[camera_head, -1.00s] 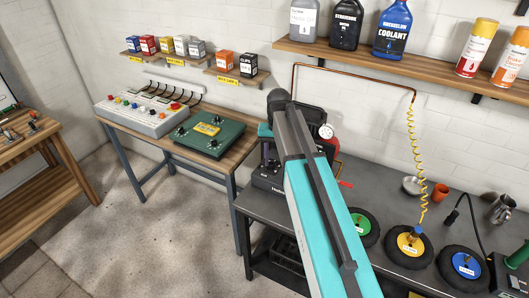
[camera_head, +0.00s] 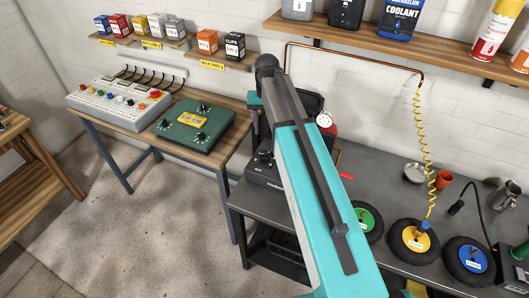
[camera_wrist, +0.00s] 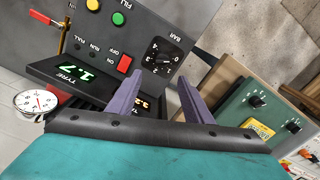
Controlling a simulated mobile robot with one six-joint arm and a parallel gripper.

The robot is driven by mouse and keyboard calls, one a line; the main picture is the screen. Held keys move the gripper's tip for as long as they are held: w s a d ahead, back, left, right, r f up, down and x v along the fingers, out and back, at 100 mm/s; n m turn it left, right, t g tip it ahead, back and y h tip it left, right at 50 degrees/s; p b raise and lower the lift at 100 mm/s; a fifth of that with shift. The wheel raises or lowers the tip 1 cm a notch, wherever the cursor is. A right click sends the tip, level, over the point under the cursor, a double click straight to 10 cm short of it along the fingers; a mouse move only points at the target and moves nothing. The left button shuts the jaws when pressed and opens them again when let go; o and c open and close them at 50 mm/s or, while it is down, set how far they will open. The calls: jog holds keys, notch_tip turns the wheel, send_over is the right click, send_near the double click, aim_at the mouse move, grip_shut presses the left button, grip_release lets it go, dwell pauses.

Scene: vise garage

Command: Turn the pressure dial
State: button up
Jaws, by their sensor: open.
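The pressure dial (camera_wrist: 160,54) is a black square marked BAR with numbers around a black knob, on a dark panel in the wrist view's upper middle. My gripper (camera_wrist: 160,76) is open, with two purple fingers apart and nothing seen between them. In the picture the fingertips lie just below the dial's lower edge, on either side; I cannot tell whether they touch the panel. A TYRE display (camera_wrist: 75,74) reads 1.7. A second display (camera_wrist: 146,103) is partly hidden by a finger. In the head view my arm hides the dial.
A round gauge (camera_wrist: 38,101) sits left of the displays; green and red buttons (camera_wrist: 124,64) are left of the dial. A green box with knobs (camera_head: 194,128) and a grey console (camera_head: 118,104) stand on the left bench. Several wheels (camera_head: 468,258) lie on the dark bench at right.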

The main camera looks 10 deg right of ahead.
aim_at(265, 154)
jog(key=shift+a+f, duration=0.1)
jog(key=shift+a, duration=0.1)
jog(key=shift+a+f+b, duration=0.1)
jog(key=shift+f+b, duration=4.05)
jog(key=shift+f, duration=2.65)
jog(key=shift+c, duration=0.4)
